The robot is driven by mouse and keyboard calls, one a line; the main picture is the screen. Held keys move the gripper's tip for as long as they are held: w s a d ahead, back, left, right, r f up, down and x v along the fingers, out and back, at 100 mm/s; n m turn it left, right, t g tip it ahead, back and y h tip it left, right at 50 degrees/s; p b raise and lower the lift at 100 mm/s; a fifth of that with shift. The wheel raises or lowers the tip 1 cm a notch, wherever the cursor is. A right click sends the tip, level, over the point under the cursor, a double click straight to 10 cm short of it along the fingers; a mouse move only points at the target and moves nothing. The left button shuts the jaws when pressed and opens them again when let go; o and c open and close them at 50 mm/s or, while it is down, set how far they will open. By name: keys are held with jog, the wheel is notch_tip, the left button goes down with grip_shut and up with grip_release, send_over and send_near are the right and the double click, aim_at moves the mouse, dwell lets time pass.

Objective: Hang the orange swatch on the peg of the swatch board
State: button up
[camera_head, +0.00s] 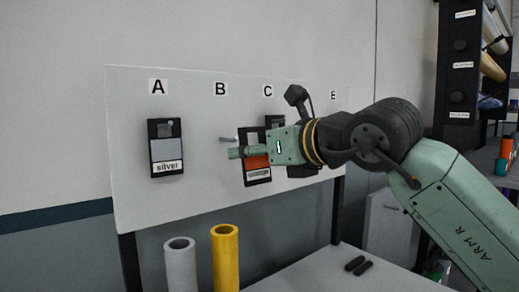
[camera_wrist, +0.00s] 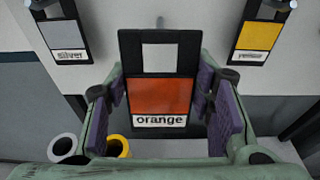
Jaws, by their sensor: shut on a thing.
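The orange swatch (camera_wrist: 160,97) is a black card with a square window at the top, an orange panel and an "orange" label. My gripper (camera_wrist: 162,118) is shut on its sides with purple pads and holds it upright before the board. In the head view my gripper (camera_head: 243,153) partly covers the swatch (camera_head: 256,162). The white swatch board (camera_head: 210,185) has letters along its top. A bare peg (camera_head: 228,139) sticks out below B; it shows just above the card in the wrist view (camera_wrist: 160,22). The card appears apart from the peg.
The silver swatch (camera_head: 166,150) hangs under A, left of the peg. A yellow swatch (camera_wrist: 257,38) hangs to the right, partly hidden in the head view. Grey (camera_head: 180,265) and yellow (camera_head: 225,260) rolls stand below the board.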

jog(key=p+x, duration=0.1)
jog(key=x, duration=0.5)
jog(key=shift+w+a+r, duration=0.1)
jog(key=shift+w+a, duration=0.1)
jog(key=shift+w, duration=0.05)
jog(key=shift+w+a+f+b, duration=0.2)
jog(key=shift+w+b, duration=0.15)
jog(key=shift+b, duration=0.15)
dwell(0.3)
dwell(0.4)
jog(key=o, duration=1.1)
